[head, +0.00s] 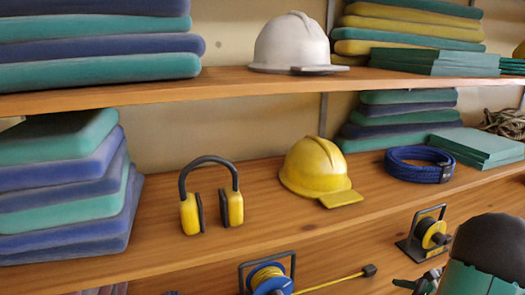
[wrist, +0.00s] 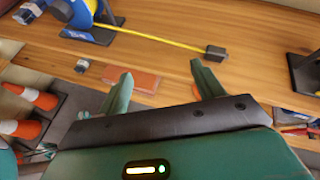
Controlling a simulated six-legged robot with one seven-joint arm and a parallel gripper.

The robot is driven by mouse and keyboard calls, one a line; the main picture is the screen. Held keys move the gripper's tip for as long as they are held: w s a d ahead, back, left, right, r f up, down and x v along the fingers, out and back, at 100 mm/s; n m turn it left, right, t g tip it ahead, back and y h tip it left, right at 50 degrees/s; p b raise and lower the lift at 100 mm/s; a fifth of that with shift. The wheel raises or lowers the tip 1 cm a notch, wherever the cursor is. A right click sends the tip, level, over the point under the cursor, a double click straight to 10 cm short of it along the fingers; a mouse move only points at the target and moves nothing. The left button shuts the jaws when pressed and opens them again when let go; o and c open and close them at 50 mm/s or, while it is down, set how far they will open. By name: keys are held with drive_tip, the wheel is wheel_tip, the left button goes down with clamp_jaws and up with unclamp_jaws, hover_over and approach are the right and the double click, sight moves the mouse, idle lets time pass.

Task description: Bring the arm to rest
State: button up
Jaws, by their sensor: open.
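My gripper (wrist: 160,76) shows in the wrist view with its two green fingers spread apart and nothing between them. An orange-red flat block (wrist: 132,79) lies on the wooden surface beyond the fingers, close to the left one in the picture. In the head view my arm (head: 488,255) is at the lower right corner, dark on top and green below. Part of my gripper (head: 425,283) shows there at the bottom edge, in front of the lower shelving.
Wooden shelves hold a white helmet (head: 292,42), a yellow helmet (head: 312,168), yellow earmuffs (head: 232,208), a blue coil (head: 405,166) and folded stacks (head: 68,185). A blue cable reel (head: 268,278) and a black reel (head: 430,236) stand lower. Orange cones (wrist: 42,98) show in the wrist view.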

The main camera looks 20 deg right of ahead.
drive_tip(key=w+a+r+n+g+y, duration=0.15)
drive_tip(key=a+r+n, duration=0.25)
drive_tip(key=a, duration=0.4)
drive_tip(key=a+r+n+g, duration=0.3)
drive_tip(key=a+r+n, duration=0.15)
drive_tip(key=a, duration=0.25)
drive_tip(key=w+a+r+n+g+y, duration=0.1)
drive_tip(key=a+r+n+g, duration=0.15)
drive_tip(key=a+n, duration=0.4)
drive_tip(key=s+a+r+n+h, duration=0.3)
drive_tip(key=s+a+r+n, duration=0.1)
drive_tip(key=a+n, duration=0.3)
drive_tip(key=s+a+r+n+h, duration=0.3)
drive_tip(key=s+a+r+n, duration=0.2)
drive_tip(key=a, duration=0.4)
drive_tip(key=s+n, duration=0.1)
drive_tip(key=n, duration=0.1)
drive_tip(key=shift+s+r+n+t, duration=0.15)
drive_tip(key=shift+n+t, duration=0.25)
drive_tip(key=shift+d+h, duration=0.1)
drive_tip(key=shift+h, duration=0.15)
